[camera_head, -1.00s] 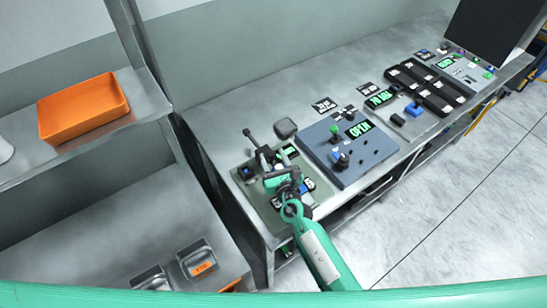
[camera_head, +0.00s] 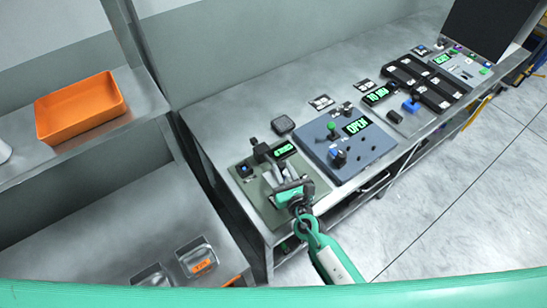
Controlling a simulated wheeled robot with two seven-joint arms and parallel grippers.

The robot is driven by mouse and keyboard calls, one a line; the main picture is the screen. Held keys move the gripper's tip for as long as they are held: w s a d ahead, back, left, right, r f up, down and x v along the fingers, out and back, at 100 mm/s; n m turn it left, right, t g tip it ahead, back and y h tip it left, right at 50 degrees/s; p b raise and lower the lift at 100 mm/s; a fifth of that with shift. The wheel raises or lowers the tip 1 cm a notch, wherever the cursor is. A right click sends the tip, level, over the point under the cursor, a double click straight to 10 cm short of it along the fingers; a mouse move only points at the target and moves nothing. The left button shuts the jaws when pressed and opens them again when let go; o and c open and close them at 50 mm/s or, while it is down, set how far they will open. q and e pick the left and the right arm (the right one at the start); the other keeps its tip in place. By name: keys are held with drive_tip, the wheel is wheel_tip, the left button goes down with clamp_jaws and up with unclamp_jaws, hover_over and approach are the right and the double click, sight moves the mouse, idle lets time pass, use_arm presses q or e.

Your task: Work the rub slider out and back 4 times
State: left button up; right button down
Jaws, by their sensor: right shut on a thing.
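The rub slider's station is a grey-green panel (camera_head: 252,197) at the near left end of the steel bench. It has a small green-lit display (camera_head: 284,149) and a blue knob (camera_head: 244,171). My right gripper (camera_head: 281,185) is over the panel's front part, its fingers shut on the slider. The slider is mostly hidden by the gripper. Only a dark block (camera_head: 262,152) with a short arm shows behind the fingers, beside the display. My left gripper is not in view.
A blue-grey panel (camera_head: 366,159) with an OPEN display stands to the right. Further right are black blocks and a blue lever (camera_head: 411,105). An orange tray (camera_head: 80,108) sits on a left shelf. Small metal bins (camera_head: 197,256) are lower left.

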drive_tip(key=s+d, duration=0.1)
drive_tip(key=s, duration=0.1)
drive_tip(key=s+d, duration=0.1)
drive_tip(key=s, duration=0.1)
drive_tip(key=shift+d, duration=0.3)
drive_tip(key=shift+w, duration=0.1)
drive_tip(key=c, duration=1.5)
unclamp_jaws()
drive_tip(key=o, duration=0.3)
drive_tip(key=shift+d, duration=0.1)
drive_tip(key=shift+s, duration=0.25)
